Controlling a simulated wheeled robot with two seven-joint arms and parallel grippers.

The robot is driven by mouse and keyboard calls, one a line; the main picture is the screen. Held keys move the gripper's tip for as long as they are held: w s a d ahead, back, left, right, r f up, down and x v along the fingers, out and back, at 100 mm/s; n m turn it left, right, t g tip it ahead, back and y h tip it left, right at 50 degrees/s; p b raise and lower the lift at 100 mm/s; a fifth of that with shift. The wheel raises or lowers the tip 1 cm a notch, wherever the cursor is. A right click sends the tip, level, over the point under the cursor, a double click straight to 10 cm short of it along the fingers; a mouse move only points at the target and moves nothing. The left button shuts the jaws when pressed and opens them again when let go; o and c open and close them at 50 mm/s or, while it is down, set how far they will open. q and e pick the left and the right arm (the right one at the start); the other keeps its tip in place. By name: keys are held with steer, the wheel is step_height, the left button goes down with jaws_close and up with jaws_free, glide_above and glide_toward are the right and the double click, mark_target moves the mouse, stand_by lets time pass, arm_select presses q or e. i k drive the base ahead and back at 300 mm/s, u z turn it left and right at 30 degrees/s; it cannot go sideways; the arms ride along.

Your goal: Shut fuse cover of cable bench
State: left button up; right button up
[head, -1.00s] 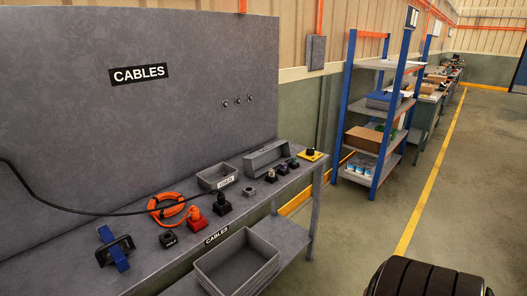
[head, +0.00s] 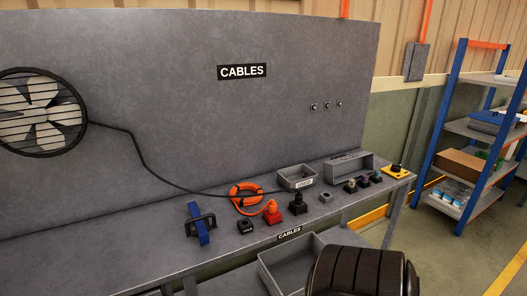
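The cable bench (head: 130,262) runs across the view below a grey back panel (head: 180,120) with a CABLES sign (head: 242,71). A long grey open-fronted box (head: 349,163) stands at the bench's right end against the panel; I cannot tell whether it is the fuse housing or its cover. A smaller grey bin (head: 296,177) with a small white label stands left of it, its label too small to read surely. No part is clearly recognisable as a fuse cover. Neither gripper is in view.
An orange cable coil (head: 246,197), a red plug (head: 272,212), a black connector (head: 298,204), a blue-strapped black piece (head: 201,224) and a yellow-based black knob (head: 396,170) sit on the bench. A grey crate (head: 285,262) is below. A fan (head: 40,112) and blue shelf rack (head: 452,135) flank it.

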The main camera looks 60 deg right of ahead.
mark_target(340, 166)
steer(key=u, duration=1.4)
steer(key=k, duration=2.9)
steer(key=z, duration=3.05)
